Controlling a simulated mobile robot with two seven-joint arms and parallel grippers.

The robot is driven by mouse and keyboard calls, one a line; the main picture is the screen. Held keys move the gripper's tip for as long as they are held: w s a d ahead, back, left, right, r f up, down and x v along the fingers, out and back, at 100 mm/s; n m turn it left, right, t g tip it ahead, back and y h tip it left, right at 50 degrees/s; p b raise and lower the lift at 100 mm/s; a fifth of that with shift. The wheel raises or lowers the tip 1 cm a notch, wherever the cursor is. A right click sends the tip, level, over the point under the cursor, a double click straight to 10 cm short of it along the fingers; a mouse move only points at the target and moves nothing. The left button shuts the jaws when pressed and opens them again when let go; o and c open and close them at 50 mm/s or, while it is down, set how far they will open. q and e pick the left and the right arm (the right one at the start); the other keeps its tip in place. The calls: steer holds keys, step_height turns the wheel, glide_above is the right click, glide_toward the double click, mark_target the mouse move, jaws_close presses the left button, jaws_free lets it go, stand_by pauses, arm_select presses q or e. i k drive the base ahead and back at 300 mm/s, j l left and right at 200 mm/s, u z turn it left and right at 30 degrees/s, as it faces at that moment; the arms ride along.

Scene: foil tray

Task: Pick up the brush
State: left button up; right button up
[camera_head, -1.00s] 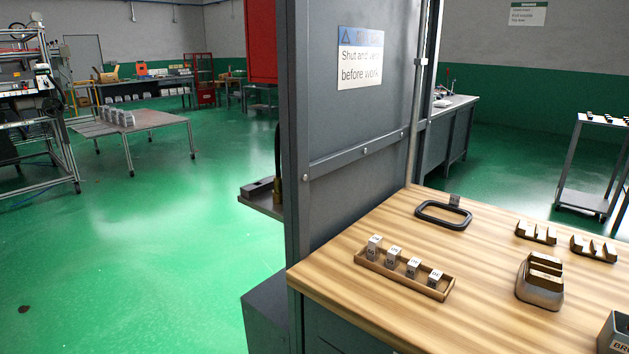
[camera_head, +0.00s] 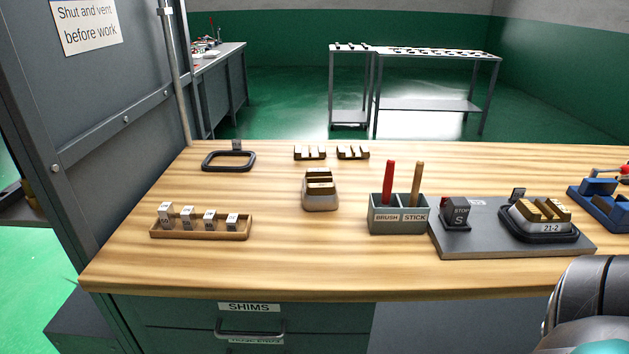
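A grey two-compartment holder (camera_head: 398,222) stands on the wooden workbench (camera_head: 280,265), right of its middle. Its left compartment is labelled BRUSH and its right one STICK. A red handle (camera_head: 388,184) stands upright in the BRUSH compartment; its lower end is hidden inside. A tan wooden stick (camera_head: 417,185) stands in the STICK compartment. Neither of my grippers shows. A dark rounded part at the lower right edge looks like part of my own arm.
Left of the holder are a foil-coloured block piece (camera_head: 320,190), a wooden tray (camera_head: 201,231) of labelled cubes and a black ring frame (camera_head: 229,161). The bench's front strip is clear.

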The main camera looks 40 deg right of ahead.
mark_target(388, 176)
steer(key=z, duration=1.3)
